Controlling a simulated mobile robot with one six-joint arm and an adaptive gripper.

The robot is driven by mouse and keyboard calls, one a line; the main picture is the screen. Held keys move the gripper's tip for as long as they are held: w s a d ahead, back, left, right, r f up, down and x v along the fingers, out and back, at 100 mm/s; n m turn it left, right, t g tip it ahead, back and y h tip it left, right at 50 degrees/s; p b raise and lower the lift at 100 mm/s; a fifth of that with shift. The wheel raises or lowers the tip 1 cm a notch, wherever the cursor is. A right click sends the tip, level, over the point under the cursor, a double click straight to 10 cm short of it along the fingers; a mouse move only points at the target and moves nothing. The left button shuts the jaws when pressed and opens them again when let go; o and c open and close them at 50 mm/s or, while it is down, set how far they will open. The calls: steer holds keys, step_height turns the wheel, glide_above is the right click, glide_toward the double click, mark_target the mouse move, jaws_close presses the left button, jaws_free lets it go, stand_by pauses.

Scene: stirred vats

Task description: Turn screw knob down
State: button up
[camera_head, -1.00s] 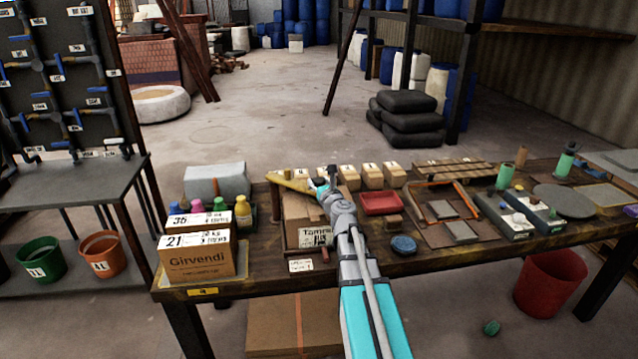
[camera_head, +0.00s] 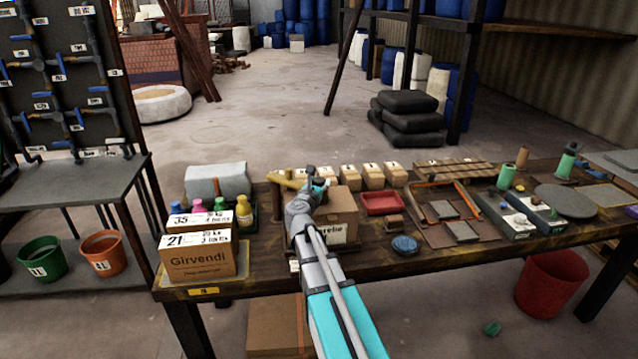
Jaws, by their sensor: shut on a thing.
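My gripper (camera_head: 316,186) is over the back of the workbench, at the right end of a yellow beam (camera_head: 284,180). The beam sits on a dark post above a cardboard box (camera_head: 342,212). My gripper is shut on what seems to be the screw knob at the beam's end. The knob itself is hidden by the fingers and wrist, so its height and turn cannot be read. My arm covers the left part of the box and its label.
Stacked Girvendi boxes (camera_head: 198,262) and small coloured bottles (camera_head: 243,212) stand left. A red tray (camera_head: 382,202), a blue round lid (camera_head: 404,245) and small cartons (camera_head: 372,175) stand close on the right. The workbench (camera_head: 440,259) has a little bare front edge.

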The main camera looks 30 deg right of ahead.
steer(key=shift+m+g+h, duration=0.4)
steer(key=shift+g+h, duration=0.1)
steer(key=o, duration=1.2)
steer(key=shift+c, duration=0.2)
steer(key=v, duration=1.2)
